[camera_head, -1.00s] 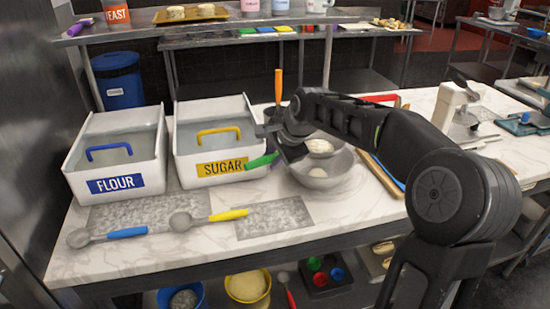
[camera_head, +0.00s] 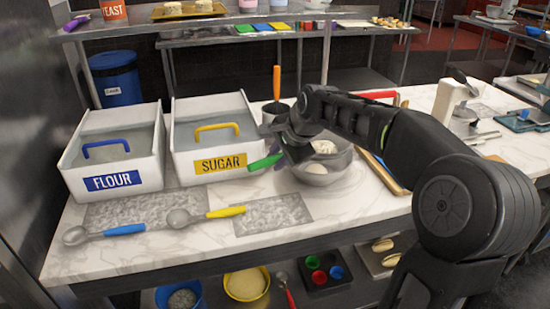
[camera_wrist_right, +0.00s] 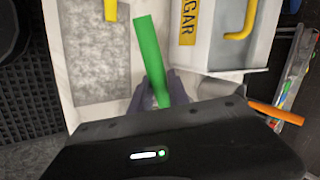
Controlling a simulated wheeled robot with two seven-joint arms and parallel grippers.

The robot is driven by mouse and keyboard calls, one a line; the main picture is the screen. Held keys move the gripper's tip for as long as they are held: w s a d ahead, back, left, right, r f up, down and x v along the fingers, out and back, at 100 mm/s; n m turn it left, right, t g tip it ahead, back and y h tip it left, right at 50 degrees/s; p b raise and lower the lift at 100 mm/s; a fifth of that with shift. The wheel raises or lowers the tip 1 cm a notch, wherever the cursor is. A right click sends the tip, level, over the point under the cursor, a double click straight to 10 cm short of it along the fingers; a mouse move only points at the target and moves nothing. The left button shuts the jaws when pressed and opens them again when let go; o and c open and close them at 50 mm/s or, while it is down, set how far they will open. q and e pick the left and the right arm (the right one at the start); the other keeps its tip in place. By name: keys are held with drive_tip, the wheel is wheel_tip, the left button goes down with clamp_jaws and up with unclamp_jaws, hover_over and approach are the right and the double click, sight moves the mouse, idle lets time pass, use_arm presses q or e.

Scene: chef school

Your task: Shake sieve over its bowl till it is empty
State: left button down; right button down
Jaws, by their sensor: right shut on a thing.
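The sieve's green handle (camera_head: 265,162) sticks out left of my right gripper (camera_head: 279,158), which is shut on it. In the right wrist view the green handle (camera_wrist_right: 147,55) runs up from between my right fingers (camera_wrist_right: 160,92). The sieve's head is largely hidden behind my gripper and arm. The metal bowl (camera_head: 326,179) stands on the counter just right of the gripper. Pale material shows in and above the bowl; I cannot tell how much is in the sieve. My left gripper is not in view.
A flour bin (camera_head: 140,171) and a sugar bin (camera_head: 187,163) stand left of the bowl. A blue-handled scoop (camera_head: 76,235) and a yellow-handled scoop (camera_head: 180,219) lie in front. A dark pot (camera_head: 270,114) with an orange handle stands behind.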

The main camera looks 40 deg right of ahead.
drive_tip(key=shift+r, duration=0.1)
drive_tip(key=shift+w, duration=0.15)
drive_tip(key=w+p, duration=0.1)
drive_tip(key=w, duration=0.2)
drive_tip(key=shift+p, duration=0.35)
